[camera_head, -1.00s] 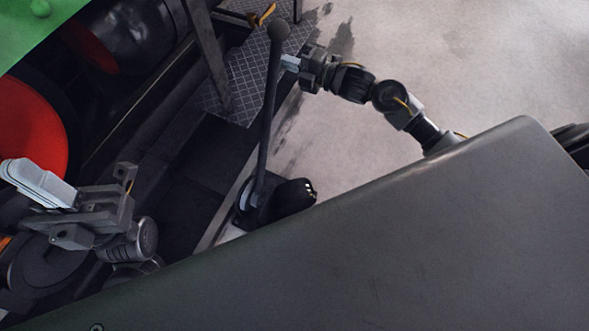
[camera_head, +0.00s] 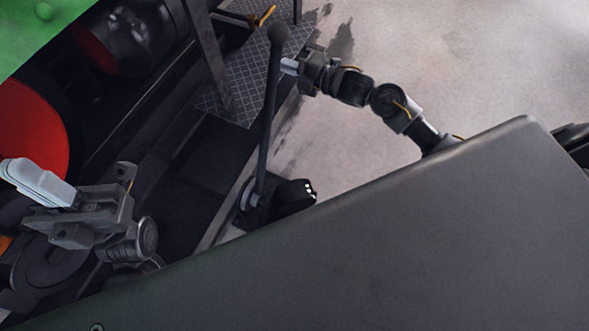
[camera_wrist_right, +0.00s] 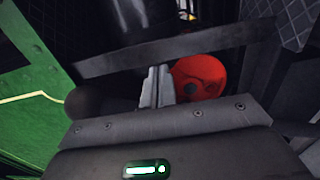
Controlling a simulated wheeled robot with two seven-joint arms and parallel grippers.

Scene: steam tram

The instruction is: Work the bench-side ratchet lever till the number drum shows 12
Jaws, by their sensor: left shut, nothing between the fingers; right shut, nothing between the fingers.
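The ratchet lever (camera_head: 270,110) is a long dark rod with a round knob, standing almost upright from a pivot at floor level in the head view. My right gripper (camera_head: 288,67) is shut and empty, its pale fingertips just right of the rod below the knob; I cannot tell whether they touch it. Its shut fingers show in the right wrist view (camera_wrist_right: 157,86), with a dark round shape left of them that may be the knob. A dark rounded housing (camera_head: 292,196) with small white marks sits beside the pivot; no number is readable. My left gripper (camera_head: 38,183) is shut and empty at far left.
A large grey panel (camera_head: 400,220) fills the lower right. A red disc (camera_head: 32,135) and dark machinery lie at left, under a green panel (camera_head: 30,28). A chequered plate (camera_head: 240,85) and post stand behind the lever. Pale floor (camera_head: 470,60) at upper right is clear.

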